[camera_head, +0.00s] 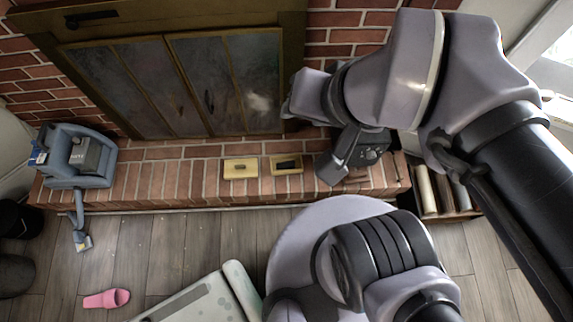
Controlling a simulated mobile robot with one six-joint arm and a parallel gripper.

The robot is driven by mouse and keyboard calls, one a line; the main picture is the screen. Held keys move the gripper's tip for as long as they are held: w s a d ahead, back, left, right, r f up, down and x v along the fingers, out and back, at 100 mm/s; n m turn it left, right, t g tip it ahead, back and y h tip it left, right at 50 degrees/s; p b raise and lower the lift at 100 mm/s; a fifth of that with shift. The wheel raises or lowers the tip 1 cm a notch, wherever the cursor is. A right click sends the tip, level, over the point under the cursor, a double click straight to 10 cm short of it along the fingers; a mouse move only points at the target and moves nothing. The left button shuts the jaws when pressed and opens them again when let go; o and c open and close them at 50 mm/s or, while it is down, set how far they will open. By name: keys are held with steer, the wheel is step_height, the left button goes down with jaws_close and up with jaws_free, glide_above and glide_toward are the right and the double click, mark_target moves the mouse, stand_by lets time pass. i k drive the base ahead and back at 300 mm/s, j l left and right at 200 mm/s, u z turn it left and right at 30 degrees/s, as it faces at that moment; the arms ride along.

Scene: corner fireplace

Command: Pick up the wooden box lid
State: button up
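The wooden box lid (241,168) is a flat, pale yellow wooden rectangle with a small dark mark at its middle. It lies on the brick hearth ledge in front of the fireplace doors. The wooden box (287,171) sits just to its right, apart from it by a narrow gap, and its inside looks dark. My gripper (331,169) is dark and hangs over the right part of the hearth, to the right of the box and apart from the lid. Its fingers are too dark and merged to tell their opening.
A blue-grey machine (78,157) stands at the hearth's left end. A rack of rolled items (440,193) is at the right. The hearth left of the lid is clear.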

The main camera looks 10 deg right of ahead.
mark_target(238, 170)
steer(key=i+u, duration=0.2)
steer(key=u, duration=0.2)
steer(key=i+u, duration=0.15)
steer(key=u, duration=0.3)
